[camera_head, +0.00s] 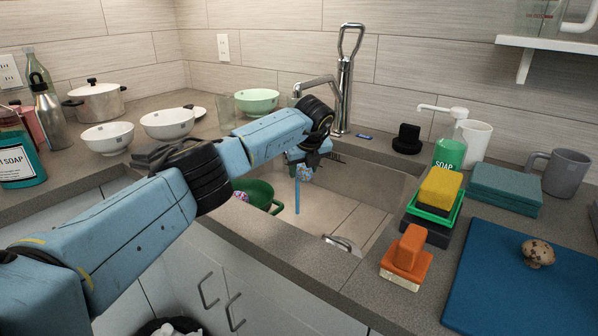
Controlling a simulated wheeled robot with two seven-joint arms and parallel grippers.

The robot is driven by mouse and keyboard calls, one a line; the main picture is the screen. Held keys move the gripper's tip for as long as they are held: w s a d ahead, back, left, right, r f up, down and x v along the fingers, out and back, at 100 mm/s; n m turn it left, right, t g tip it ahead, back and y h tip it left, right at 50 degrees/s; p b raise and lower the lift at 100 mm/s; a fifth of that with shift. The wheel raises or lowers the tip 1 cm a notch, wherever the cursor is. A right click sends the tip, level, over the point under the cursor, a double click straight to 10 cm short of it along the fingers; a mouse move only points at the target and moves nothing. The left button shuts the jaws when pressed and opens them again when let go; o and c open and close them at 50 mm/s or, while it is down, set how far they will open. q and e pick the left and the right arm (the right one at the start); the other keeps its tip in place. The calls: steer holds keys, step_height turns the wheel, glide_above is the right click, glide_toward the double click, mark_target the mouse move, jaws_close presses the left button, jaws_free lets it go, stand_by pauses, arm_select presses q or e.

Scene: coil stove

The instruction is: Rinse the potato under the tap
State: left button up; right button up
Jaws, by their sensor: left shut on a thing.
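The chrome tap (345,90) stands behind the sink (375,190), its spout reaching left. A thin blue stripe (297,196), which looks like running water, drops into the sink below the spout's end. My left gripper (305,170) is over the sink, pointing down beside this stripe. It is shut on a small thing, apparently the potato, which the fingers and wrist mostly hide. I cannot tell whether the water touches it. My right gripper is not in view.
A green colander (262,192) sits in the sink's left part. Bowls (168,123) and a pot (96,101) stand back left. Soap (450,150), sponges (440,188) and an orange brush (408,256) line the right edge. A speckled brown lump (538,253) lies on the blue board (510,295).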

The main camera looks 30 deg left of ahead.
mark_target(302, 177)
arm_select(q)
steer(key=shift+s, duration=0.1)
steer(key=shift+s+d+r+p, duration=0.15)
steer(key=shift+s+d+p, duration=0.25)
steer(key=shift+s+p, duration=0.5)
steer(key=s+p, duration=0.1)
steer(key=s+d+p, duration=0.1)
steer(key=s, duration=0.1)
steer(key=shift+d+p, duration=0.3)
steer(key=shift+p, duration=0.05)
steer(key=shift+s+d+p, duration=0.3)
steer(key=shift+s+p, duration=0.05)
steer(key=shift+s, duration=0.2)
steer(key=shift+s+d+p, duration=0.3)
steer(key=shift+s+p, duration=0.05)
steer(key=shift+s, duration=0.2)
steer(key=s+d+r+p, duration=0.2)
steer(key=s+r+p, duration=0.1)
steer(key=s+p, duration=0.1)
steer(key=shift+s+d+r+p, duration=0.15)
steer(key=shift+s+r+p, duration=0.05)
steer(key=shift+r+p, duration=0.2)
